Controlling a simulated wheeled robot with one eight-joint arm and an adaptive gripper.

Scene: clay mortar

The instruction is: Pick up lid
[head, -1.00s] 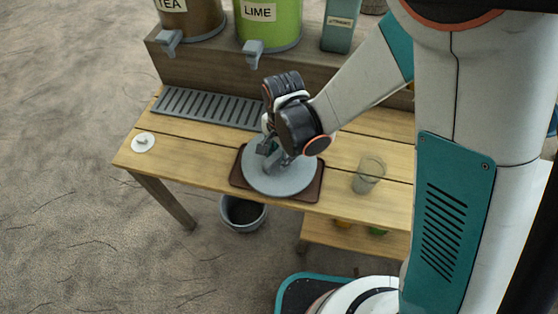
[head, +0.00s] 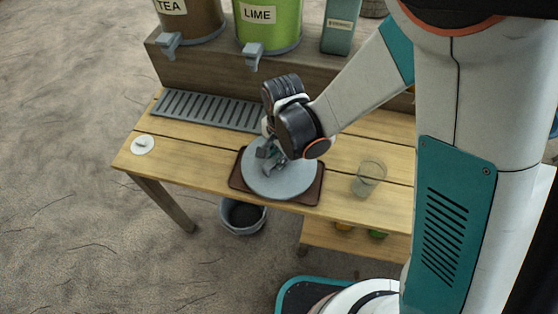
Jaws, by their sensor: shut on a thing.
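A round grey lid (head: 283,184) lies over a dark brown tray (head: 312,192) near the front edge of the wooden table. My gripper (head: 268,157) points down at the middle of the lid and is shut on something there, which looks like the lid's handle. The handle itself is mostly hidden by the fingers. I cannot tell whether the lid is resting or slightly raised. A small white disc with a knob (head: 142,145), perhaps another lid, lies at the table's left end.
A clear glass (head: 369,179) stands right of the tray. A grey slotted drip tray (head: 208,109) lies behind, below the TEA dispenser (head: 190,18) and the LIME dispenser (head: 268,24). A grey bucket (head: 242,218) is below the table's front edge.

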